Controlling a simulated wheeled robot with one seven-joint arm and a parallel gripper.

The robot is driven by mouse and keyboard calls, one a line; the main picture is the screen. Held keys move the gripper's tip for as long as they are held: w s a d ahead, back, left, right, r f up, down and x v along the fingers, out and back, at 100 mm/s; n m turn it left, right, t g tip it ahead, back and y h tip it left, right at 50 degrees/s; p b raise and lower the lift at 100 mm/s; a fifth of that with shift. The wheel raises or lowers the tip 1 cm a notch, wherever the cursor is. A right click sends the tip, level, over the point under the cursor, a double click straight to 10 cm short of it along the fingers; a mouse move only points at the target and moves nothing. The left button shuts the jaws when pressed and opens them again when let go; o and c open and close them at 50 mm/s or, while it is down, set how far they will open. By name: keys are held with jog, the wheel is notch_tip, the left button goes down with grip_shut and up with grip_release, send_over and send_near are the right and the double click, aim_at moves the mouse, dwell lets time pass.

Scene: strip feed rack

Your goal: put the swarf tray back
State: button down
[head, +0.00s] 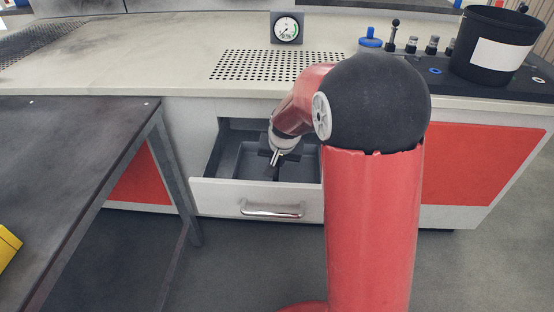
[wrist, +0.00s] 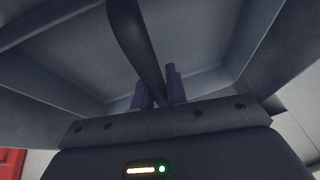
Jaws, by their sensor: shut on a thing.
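The swarf tray (head: 246,160) is a dark grey, shallow tray that shows inside the open drawer (head: 258,198) in the head view. Its sloped walls and floor fill much of the wrist view (wrist: 105,70). My gripper (head: 277,155) is low over the drawer, pointing down. In the wrist view, its fingers (wrist: 160,92) are shut on a dark, curved handle (wrist: 133,40) that looks to be the tray's. Where the handle joins the tray is hidden. Whether the tray rests fully on the drawer floor cannot be told. My arm hides the drawer's right end.
The drawer front has a metal handle (head: 272,210). A dark table (head: 75,150) stands close on the left. The worktop above holds a dial gauge (head: 287,28), a perforated plate (head: 265,66) and a black bucket (head: 490,65). Bare floor lies in front of the drawer.

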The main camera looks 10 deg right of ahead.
jog(key=c, duration=1.4)
grip_release()
jog(key=shift+r, duration=0.4)
jog(key=v, duration=1.1)
jog(key=s+r+n, duration=0.1)
jog(key=s+n, duration=0.1)
jog(key=s, duration=1)
jog(key=s+r+n, duration=0.2)
jog(key=s, duration=1)
jog(key=shift+s+r+t+p, duration=0.2)
jog(key=shift+r+t+p, duration=0.1)
jog(key=shift+t+p, duration=0.1)
jog(key=shift+a, duration=0.1)
